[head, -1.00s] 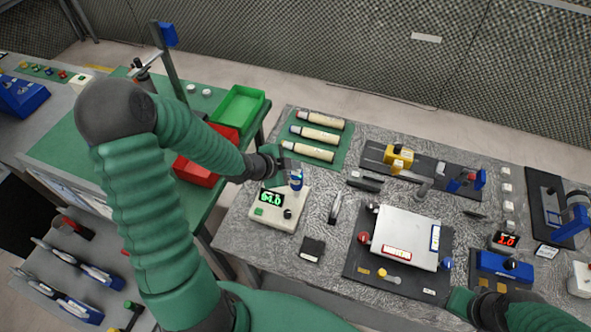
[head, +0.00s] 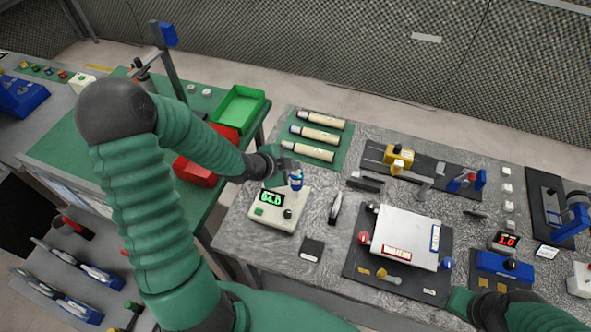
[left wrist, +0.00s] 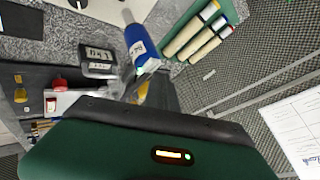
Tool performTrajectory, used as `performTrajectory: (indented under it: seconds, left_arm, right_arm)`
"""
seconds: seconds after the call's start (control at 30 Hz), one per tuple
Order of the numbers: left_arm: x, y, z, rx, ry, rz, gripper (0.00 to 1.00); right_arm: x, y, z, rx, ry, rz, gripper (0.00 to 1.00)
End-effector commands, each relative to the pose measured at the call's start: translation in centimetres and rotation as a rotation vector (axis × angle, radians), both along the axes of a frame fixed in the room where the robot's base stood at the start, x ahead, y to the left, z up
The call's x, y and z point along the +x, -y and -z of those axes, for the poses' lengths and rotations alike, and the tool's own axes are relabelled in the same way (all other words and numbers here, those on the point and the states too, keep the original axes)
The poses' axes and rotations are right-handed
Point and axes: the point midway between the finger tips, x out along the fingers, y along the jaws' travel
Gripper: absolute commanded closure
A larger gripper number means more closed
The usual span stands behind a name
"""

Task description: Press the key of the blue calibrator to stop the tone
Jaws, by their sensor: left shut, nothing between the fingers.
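The blue calibrator (head: 296,182) is a small blue cylinder with a white label. It stands at the back right of a cream meter box (head: 264,223) with a lit green display. My left gripper (head: 293,166) is shut and empty at the calibrator's upper end; whether it touches is unclear. In the left wrist view the calibrator (left wrist: 140,42) shows just beyond the gripper (left wrist: 150,88). Its key cannot be made out. My right gripper cannot be made out; part of my right arm shows at the lower right.
Tan cylinders lie on a green mat (head: 344,157) behind the meter. A black block (head: 312,249) and a dark board with a silver box (head: 405,237) lie to the right. Green (head: 238,108) and red (head: 194,172) bins stand left, near my left arm.

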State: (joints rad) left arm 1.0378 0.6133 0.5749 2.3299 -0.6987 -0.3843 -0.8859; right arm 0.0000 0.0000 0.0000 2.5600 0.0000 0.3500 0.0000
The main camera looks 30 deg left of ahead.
Motion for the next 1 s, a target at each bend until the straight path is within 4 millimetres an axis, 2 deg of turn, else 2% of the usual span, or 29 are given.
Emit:
performTrajectory:
  seconds: [0.17,0.43,0.7,1.0]
  left_arm:
    - [-0.1,0.1,0.8,0.0,-0.001,0.001,1.0]
    - [-0.1,0.1,0.7,0.0,0.0,0.0,1.0]
    - [-0.1,0.1,-0.4,0.0,0.0,0.002,1.0]
    - [-0.1,0.1,-0.5,0.001,0.0,0.001,1.0]
  right_arm:
    - [0.0,0.0,0.6,0.0,0.0,0.0,0.64]
    - [0.0,0.0,0.5,0.0,0.0,0.0,0.64]
    - [0.0,0.0,-0.7,0.0,0.0,0.0,0.64]
    - [0.0,0.0,-0.8,0.0,0.0,0.0,0.64]
